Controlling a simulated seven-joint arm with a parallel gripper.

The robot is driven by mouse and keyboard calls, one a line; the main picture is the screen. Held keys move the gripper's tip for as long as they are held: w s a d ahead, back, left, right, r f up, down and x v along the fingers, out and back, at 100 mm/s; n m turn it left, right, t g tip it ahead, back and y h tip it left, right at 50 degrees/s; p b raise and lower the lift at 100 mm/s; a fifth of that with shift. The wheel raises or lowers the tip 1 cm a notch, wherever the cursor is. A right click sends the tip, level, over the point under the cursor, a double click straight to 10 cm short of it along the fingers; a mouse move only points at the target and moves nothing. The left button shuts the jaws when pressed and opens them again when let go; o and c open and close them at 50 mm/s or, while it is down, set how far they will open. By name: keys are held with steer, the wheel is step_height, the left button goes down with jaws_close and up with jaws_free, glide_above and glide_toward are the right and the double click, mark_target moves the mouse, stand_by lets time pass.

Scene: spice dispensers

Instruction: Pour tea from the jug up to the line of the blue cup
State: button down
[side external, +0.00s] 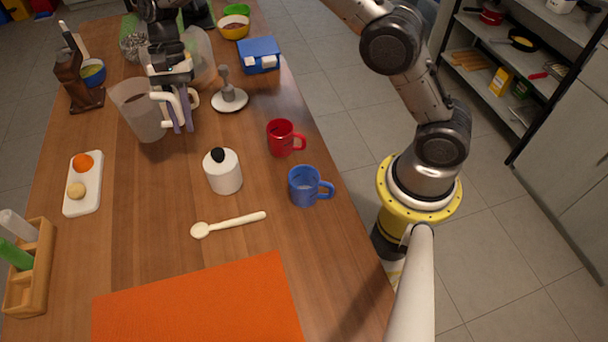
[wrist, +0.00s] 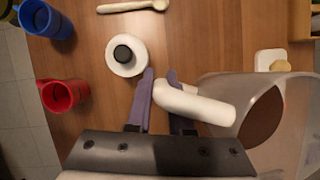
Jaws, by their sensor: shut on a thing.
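The translucent jug (side external: 138,112) stands at the upper left of the table in the side view, slightly tilted in the picture. In the wrist view the jug (wrist: 295,95) is at the right, with dark brown tea (wrist: 262,115) inside. My gripper (side external: 183,122) is shut on the jug's white handle (wrist: 205,103); its purple fingertips (wrist: 160,85) lie either side of it. I cannot tell whether the jug touches the table. The blue cup (side external: 304,188) stands upright near the table's right edge; it also shows in the wrist view (wrist: 45,20). Its line is not discernible.
A red mug (side external: 282,138) and a white lidded pot (side external: 223,175) stand between jug and blue cup. A white spoon (side external: 228,224) and orange mat (side external: 200,305) lie nearer. A white-based press (side external: 229,98), a blue box (side external: 258,56) and another translucent vessel (side external: 202,55) are close by.

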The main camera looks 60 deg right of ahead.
steer(key=s+d+r+n+t+h, duration=0.15)
steer(key=d+n+h, duration=0.25)
steer(key=d+n, duration=0.65)
steer(key=s+d+n+h, duration=0.3)
steer(key=d+n+h, duration=0.15)
steer(key=n, duration=1.15)
steer(key=shift+y, duration=0.25)
steer(key=shift+s+d+f, duration=0.1)
steer(key=shift+f, duration=1.3)
steer(key=shift+d+f, duration=0.1)
steer(key=shift+f, duration=1.25)
steer(key=shift+r, duration=0.1)
steer(key=shift+s+a+r+m+t+h, duration=0.3)
steer(key=shift+s+r+t+h, duration=0.3)
steer(key=shift+r+t, duration=0.4)
steer(key=shift+s+a+r+m+t+h, duration=0.25)
steer(key=shift+s+r+t+h, duration=0.45)
steer(key=shift+t, duration=0.45)
steer(key=shift+s+a+t, duration=0.1)
steer(key=shift+t, duration=0.2)
steer(key=shift+s+a+r+t+h, duration=0.2)
steer(key=shift+s+r+t, duration=0.2)
steer(key=shift+r, duration=0.15)
steer(key=shift+s+a+r+t+h, duration=0.2)
steer(key=shift+s+r+t, duration=0.15)
steer(key=shift+r, duration=0.15)
